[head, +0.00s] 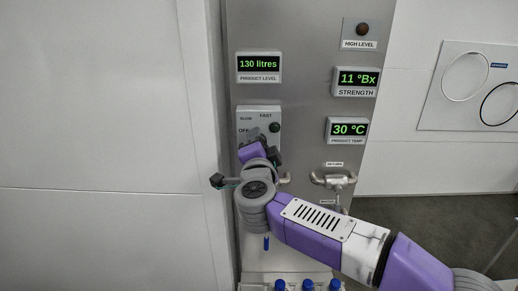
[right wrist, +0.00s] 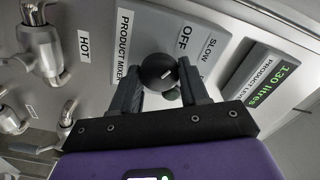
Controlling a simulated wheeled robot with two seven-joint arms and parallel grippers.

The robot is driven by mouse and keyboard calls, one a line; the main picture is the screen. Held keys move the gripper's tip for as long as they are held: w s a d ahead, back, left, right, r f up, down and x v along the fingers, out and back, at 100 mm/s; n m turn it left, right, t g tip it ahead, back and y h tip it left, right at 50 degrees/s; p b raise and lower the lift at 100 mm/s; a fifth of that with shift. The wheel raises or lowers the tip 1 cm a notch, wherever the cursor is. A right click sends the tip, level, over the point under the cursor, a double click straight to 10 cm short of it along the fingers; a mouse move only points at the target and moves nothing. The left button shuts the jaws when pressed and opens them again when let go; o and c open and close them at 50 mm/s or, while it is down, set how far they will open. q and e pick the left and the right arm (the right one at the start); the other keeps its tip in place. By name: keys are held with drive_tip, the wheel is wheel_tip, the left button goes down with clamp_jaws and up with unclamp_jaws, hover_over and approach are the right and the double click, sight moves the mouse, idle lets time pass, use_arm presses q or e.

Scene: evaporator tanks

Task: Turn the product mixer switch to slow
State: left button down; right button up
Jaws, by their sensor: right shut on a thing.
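The product mixer panel (head: 244,114) is a grey box on the steel wall with SLOW, FAST and OFF labels. It also shows in the right wrist view (right wrist: 142,32). My right gripper (head: 262,147) is at the panel's lower part and hides much of the switch in the head view. In the right wrist view the round black switch knob (right wrist: 156,70) sits between the fingers of my right gripper (right wrist: 160,82), which is shut on it. A small pale mark shows on the knob; I cannot tell its setting. The left gripper is not in view.
Displays for product level (head: 259,66), strength (head: 357,80) and product temperature (head: 347,130) are on the same wall. A metal tap (head: 333,181) stands out at lower right. Blue-capped bottles (head: 308,285) stand below. A plain pale wall (head: 100,120) is at left.

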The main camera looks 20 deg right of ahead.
drive_tip(key=shift+f+m+b, duration=0.1)
drive_tip(key=shift+m+b, duration=0.45)
drive_tip(key=shift+m, duration=0.75)
drive_tip(key=o, duration=1)
drive_tip(key=shift+o, duration=0.2)
drive_tip(key=b+v, duration=0.1)
drive_tip(key=v, duration=0.6)
drive_tip(key=shift+s, duration=0.35)
drive_tip(key=shift+a, duration=0.1)
